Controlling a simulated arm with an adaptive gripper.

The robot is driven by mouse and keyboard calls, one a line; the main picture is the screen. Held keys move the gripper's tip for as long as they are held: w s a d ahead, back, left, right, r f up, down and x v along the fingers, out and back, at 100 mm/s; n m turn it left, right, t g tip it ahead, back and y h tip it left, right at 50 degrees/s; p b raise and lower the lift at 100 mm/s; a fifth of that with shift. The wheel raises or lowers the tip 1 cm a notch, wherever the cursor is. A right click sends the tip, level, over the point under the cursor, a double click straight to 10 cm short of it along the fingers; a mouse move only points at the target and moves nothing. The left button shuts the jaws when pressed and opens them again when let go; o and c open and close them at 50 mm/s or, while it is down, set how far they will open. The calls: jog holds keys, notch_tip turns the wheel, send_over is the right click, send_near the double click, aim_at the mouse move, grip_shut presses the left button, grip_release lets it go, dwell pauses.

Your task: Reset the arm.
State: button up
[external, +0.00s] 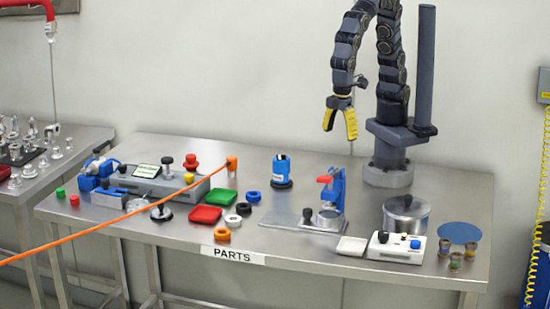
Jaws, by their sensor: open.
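My gripper (341,118) has yellow fingers and hangs from my dark segmented arm above the back of the steel table (310,260). Its fingers are apart and point down, with nothing between them. It is clear of the tabletop and touches no object. Below it stands a blue press-like fixture (338,190) with a red top, on a metal plate. My arm bends up out of the top of the picture, so its upper part is hidden.
A lidded metal pot (406,214), a white button box (396,247) and a blue disc (458,233) are at the right. Red (205,214) and green (219,197) trays and several rings lie left of centre. An orange cable (110,222) crosses the left side.

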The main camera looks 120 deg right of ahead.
jog(key=s+d+r+m, duration=0.1)
jog(key=s+d+r, duration=0.15)
jog(key=d, duration=0.35)
jog(key=s+d+r+m, duration=0.1)
jog(key=s+d+r, duration=0.1)
jog(key=s+d, duration=0.35)
jog(key=s+d+m+g, duration=0.1)
jog(key=s+d, duration=0.7)
jog(key=s, duration=0.4)
jog(key=shift+d+r+g+y, duration=0.3)
jog(key=shift+d+r, duration=0.05)
jog(key=shift+d, duration=0.05)
jog(key=o, duration=0.5)
jog(key=shift+o, duration=1)
jog(key=shift+w+a+r+m, duration=0.1)
jog(key=shift+w+r+m, duration=0.05)
jog(key=shift+w+m, duration=0.15)
jog(key=w+a+r+m+t, duration=0.1)
jog(key=w+a+m, duration=0.3)
jog(key=w+a, duration=0.6)
jog(key=w+a+r+m+t, duration=0.15)
jog(key=w+a+m, duration=0.5)
jog(key=w, duration=0.65)
notch_tip(320, 180, down, 9)
jog(key=n, duration=0.1)
jog(key=shift+s+a+r+n+g, duration=0.2)
jog(key=shift+a+n+g, duration=0.15)
jog(key=shift+a, duration=0.1)
